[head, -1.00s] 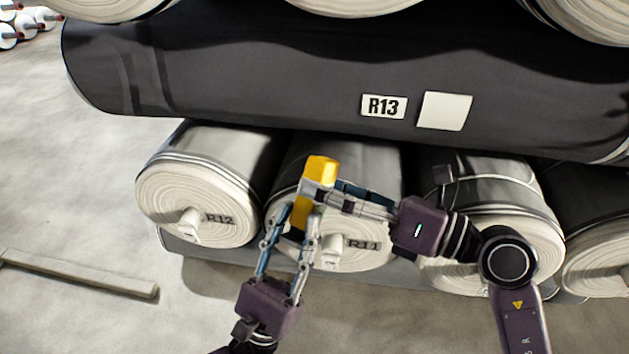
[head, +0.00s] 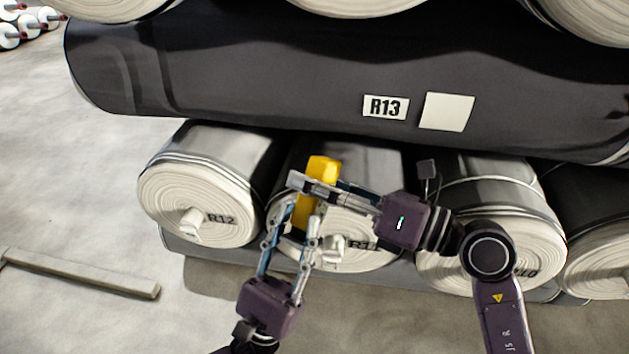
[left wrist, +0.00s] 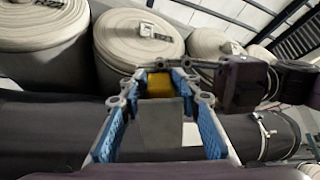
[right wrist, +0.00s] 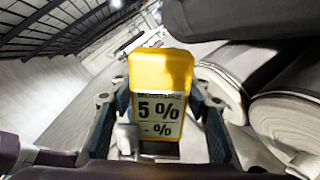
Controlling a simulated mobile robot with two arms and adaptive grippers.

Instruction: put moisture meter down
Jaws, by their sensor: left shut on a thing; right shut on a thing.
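The moisture meter is a yellow block (head: 323,168) held upright in front of the roll marked R11. In the right wrist view the meter (right wrist: 160,75) shows its label "MOISTURE 5 % - %". My left gripper (head: 299,218) reaches up from below and is shut on the meter's lower part. My right gripper (head: 308,188) comes from the right and is shut across the meter's upper part. In the left wrist view the meter's yellow part (left wrist: 160,86) sits between the blue-padded fingers. Part of the meter is hidden behind the fingers.
Grey rolls R12 (head: 195,200) and R11 (head: 362,240) lie in the lower row, with more to the right. A large dark roll labelled R13 (head: 240,75) lies above them. A long bar (head: 85,273) lies on the floor at left. The floor around it is clear.

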